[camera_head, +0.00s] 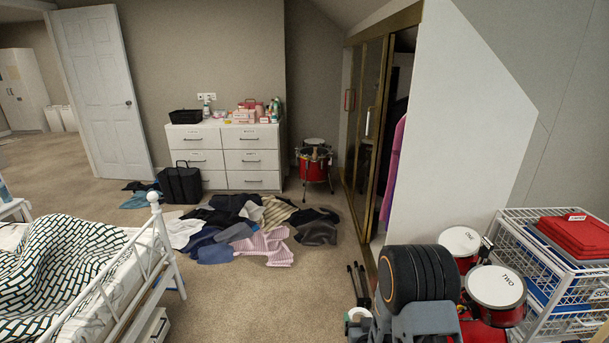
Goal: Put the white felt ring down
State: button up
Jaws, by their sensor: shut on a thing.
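My arm (419,277) rises at the bottom right, with a thick black joint with an orange band and grey links. I cannot make out a white felt ring for certain. A small round white thing (357,314) shows low down, just left of the arm. I cannot tell whether it is the ring or what it rests on.
Clothes (245,228) lie heaped on the carpet before a white dresser (228,158). A bed (75,265) stands left, a wire rack (553,265) and drums (495,287) right. A red drum (315,165) stands beyond. Open carpet (265,300) lies between bed and arm.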

notch_tip(320, 180, up, 10)
jog(key=s+p, duration=0.1)
jog(key=p, duration=0.6)
jog(key=shift+s+f, duration=2.05)
jog(key=shift+f, duration=0.9)
jog(key=w+d+m+h+b, duration=0.45)
jog(key=d+b, duration=0.65)
jog(key=b, duration=0.5)
jog(key=s+d+r+m+g+h+b, duration=0.2)
jog(key=s+d+m+g+h+b, duration=0.1)
jog(key=d+b, duration=0.3)
jog(key=s+d+r+m+g+h+b, duration=0.2)
jog(key=s+d+m+h+b, duration=0.1)
jog(key=s+d+h+b, duration=0.15)
jog(key=s+d+f+m+g+h+b, duration=0.2)
jog(key=s+d+m+g+b, duration=0.4)
jog(key=s+g+b, duration=0.35)
jog(key=s+f+m+g+b, duration=0.2)
jog(key=s+f+m+g, duration=0.1)
jog(key=s+f, duration=0.5)
jog(key=shift+s+a+m+b, duration=0.3)
jog(key=shift+s+m+b, duration=0.15)
jog(key=shift+s, duration=1.1)
